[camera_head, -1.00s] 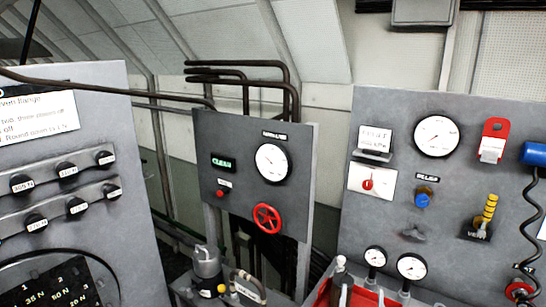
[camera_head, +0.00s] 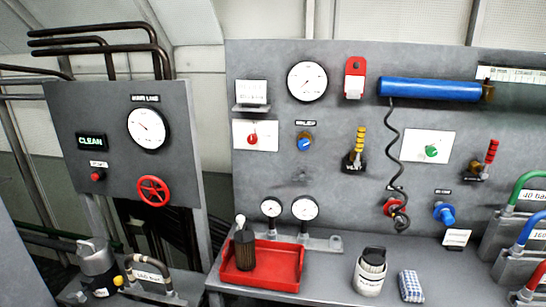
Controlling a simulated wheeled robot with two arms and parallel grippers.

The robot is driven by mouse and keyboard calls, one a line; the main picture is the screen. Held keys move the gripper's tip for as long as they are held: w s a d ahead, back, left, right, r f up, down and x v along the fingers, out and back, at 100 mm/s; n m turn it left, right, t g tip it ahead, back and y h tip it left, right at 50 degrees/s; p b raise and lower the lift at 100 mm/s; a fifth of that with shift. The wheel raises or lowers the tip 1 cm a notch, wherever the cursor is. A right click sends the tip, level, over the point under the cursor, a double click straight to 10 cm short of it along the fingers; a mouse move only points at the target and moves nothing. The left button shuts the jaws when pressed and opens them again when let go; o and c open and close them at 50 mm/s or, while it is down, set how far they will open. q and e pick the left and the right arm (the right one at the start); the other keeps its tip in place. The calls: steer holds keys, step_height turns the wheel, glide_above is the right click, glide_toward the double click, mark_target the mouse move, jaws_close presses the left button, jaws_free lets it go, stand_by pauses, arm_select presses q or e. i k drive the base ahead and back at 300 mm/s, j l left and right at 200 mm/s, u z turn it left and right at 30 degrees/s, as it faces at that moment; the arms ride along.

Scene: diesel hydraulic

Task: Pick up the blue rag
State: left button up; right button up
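A small blue-and-white checked folded cloth (camera_head: 411,287), which looks like the blue rag, lies on the grey bench top near the bottom edge of the head view. It sits just right of a white container with a black lid (camera_head: 370,272), with a small gap between them. Neither of my grippers shows in the head view.
A red tray (camera_head: 285,266) holding a dark cylinder (camera_head: 244,250) stands left on the bench (camera_head: 330,279). Small gauges (camera_head: 305,208) stand behind it. Green, blue and red hose loops (camera_head: 528,232) rise at right. A coiled black cable hangs from the blue cylinder (camera_head: 430,90).

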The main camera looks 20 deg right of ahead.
mark_target(411, 291)
steer(key=z, duration=1.75)
